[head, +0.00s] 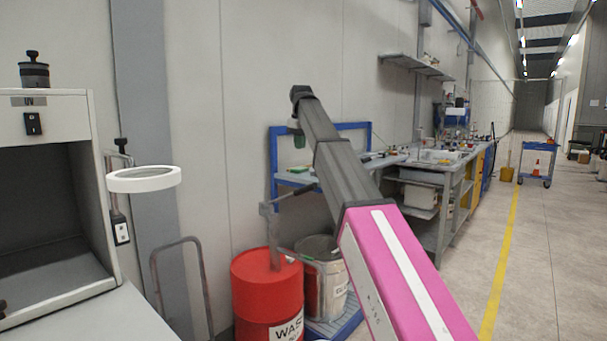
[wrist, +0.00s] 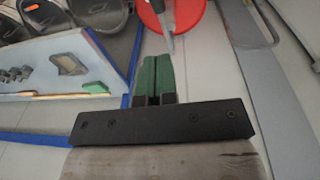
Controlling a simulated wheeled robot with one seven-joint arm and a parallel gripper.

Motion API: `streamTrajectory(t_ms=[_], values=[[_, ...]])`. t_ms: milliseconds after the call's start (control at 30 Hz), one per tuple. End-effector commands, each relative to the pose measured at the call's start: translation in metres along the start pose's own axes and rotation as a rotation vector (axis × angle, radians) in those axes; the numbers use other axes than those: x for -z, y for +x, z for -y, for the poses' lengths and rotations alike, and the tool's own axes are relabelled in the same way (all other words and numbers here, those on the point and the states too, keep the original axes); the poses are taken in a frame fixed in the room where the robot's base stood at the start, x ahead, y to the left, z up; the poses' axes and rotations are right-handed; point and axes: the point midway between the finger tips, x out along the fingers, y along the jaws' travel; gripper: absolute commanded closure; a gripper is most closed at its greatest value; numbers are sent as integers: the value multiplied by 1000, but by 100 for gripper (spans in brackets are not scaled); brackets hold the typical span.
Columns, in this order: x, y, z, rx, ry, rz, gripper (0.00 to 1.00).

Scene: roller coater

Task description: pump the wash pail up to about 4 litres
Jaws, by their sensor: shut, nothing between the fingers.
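A red drum (head: 267,290) stands on the floor in the head view, with partly hidden lettering that begins "WAS". A grey upright pump (head: 272,235) with a lever rises at its top. A pale metal container (head: 322,270) with a label stands beside the drum; I cannot tell whether it is the wash pail, and no liquid level shows. My gripper (head: 299,141) is above the blue-framed bench, apart from the pump. In the wrist view its green fingers (wrist: 157,80) are shut and empty, just below a grey rod (wrist: 165,25) over a red round surface (wrist: 185,12).
A blue-framed bench (head: 335,128) lies behind my gripper. A blue pallet (head: 340,325) is under the metal container. A cabinet with a white ring lamp (head: 144,179) stands left, near a grey hoop-shaped rail (head: 155,275). The aisle by the yellow line (head: 502,260) is open.

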Motion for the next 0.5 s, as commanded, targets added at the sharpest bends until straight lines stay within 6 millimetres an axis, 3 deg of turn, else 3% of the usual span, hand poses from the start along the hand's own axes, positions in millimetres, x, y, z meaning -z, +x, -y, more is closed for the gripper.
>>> streamTrajectory(t_ms=[167,500], values=[[-1,17,0,1,0,1,100],[-1,78,1,1,0,1,100]])
